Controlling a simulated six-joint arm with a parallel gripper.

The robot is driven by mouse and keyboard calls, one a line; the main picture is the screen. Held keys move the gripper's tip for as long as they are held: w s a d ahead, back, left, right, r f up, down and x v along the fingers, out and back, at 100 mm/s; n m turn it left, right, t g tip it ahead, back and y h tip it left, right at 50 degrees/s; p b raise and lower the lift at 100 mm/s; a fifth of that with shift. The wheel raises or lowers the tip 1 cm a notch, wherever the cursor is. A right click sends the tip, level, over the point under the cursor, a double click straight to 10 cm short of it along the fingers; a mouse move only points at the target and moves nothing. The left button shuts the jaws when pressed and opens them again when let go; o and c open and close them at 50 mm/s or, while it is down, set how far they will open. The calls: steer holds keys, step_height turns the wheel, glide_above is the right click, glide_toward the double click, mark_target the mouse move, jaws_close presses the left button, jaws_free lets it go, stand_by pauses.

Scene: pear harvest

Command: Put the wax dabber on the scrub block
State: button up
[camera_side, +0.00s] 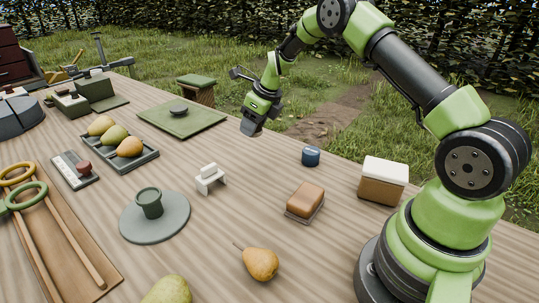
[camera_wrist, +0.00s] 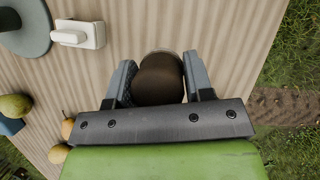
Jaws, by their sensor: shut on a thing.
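My gripper (camera_side: 251,128) hangs over the table's far edge in the side view, pointing down. In the wrist view my gripper (camera_wrist: 160,85) is shut on a rounded dark brown thing, which I take for the wax dabber (camera_wrist: 160,78). In the side view the held thing is too hidden to make out. An orange-brown block with rounded edges on a thin grey base, probably the scrub block (camera_side: 305,199), sits at the right of the table, well apart from my gripper. Its top is bare. I do not see it in the wrist view.
A blue round tin (camera_side: 311,156) and a brown box with a white top (camera_side: 383,180) stand near the scrub block. A white handled piece (camera_side: 210,179), a grey-green disc (camera_side: 172,226) with a cup, and a loose pear (camera_side: 261,264) lie nearby. A tray (camera_side: 147,158) holds pears.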

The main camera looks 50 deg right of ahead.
steer(key=s+a+r+n+g+y, duration=0.2)
steer(key=s+r+n+y, duration=0.1)
steer(key=s+n, duration=0.65)
steer(key=n+g, duration=0.3)
steer(key=n, duration=0.5)
glide_above(304, 199)
steer(key=d, duration=0.1)
steer(key=f, duration=0.3)
steer(key=shift+w+d+f, duration=0.1)
steer(key=shift+d+f, duration=0.1)
steer(key=shift+f, duration=2.35)
steer(key=shift+f, duration=0.1)
steer(key=o, duration=0.9)
